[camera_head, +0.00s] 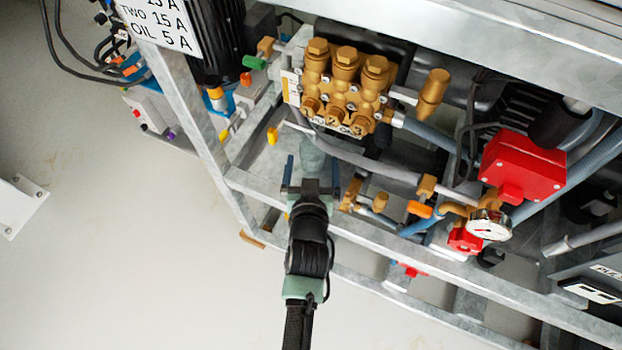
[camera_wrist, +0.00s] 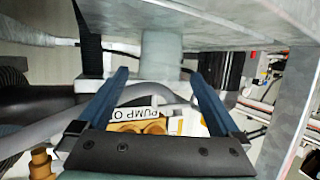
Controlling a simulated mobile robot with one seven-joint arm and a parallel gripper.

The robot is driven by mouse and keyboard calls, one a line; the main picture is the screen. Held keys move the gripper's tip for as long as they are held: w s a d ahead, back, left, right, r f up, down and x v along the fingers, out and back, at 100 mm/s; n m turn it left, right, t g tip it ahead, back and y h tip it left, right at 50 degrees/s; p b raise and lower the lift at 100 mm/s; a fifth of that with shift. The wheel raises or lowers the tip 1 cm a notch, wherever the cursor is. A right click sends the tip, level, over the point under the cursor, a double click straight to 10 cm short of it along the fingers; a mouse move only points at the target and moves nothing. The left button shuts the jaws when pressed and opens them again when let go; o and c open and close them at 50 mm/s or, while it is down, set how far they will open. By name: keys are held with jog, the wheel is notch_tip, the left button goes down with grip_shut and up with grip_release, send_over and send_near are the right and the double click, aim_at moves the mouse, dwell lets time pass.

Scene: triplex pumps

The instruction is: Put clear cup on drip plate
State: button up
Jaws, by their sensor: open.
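A pale, see-through grey-green cup (camera_head: 311,152) is straight ahead of my gripper (camera_head: 312,172), below and left of the brass pump. My gripper is open, with one blue finger on each side of the cup's near part in the head view. In the wrist view the cup (camera_wrist: 162,48) shows between and beyond the open fingertips of my gripper (camera_wrist: 160,75), with gaps on both sides. I cannot tell how deep it sits between the fingers. A grey metal surface (camera_head: 262,160) lies beside the cup; I cannot tell whether it is the drip plate.
The brass triplex pump (camera_head: 345,85) stands close beyond the cup. A grey hose (camera_head: 372,163) runs to its right. Galvanized frame bars (camera_head: 262,190) lie around my gripper. A red box (camera_head: 522,165) and a gauge (camera_head: 489,224) are farther right. Bare floor (camera_head: 130,260) is at left.

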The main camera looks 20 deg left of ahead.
jog(key=p+v, duration=0.1)
jog(key=v, duration=0.6)
jog(key=shift+s+r+p, duration=0.1)
jog(key=shift+s+p, duration=0.15)
jog(key=shift+p, duration=0.1)
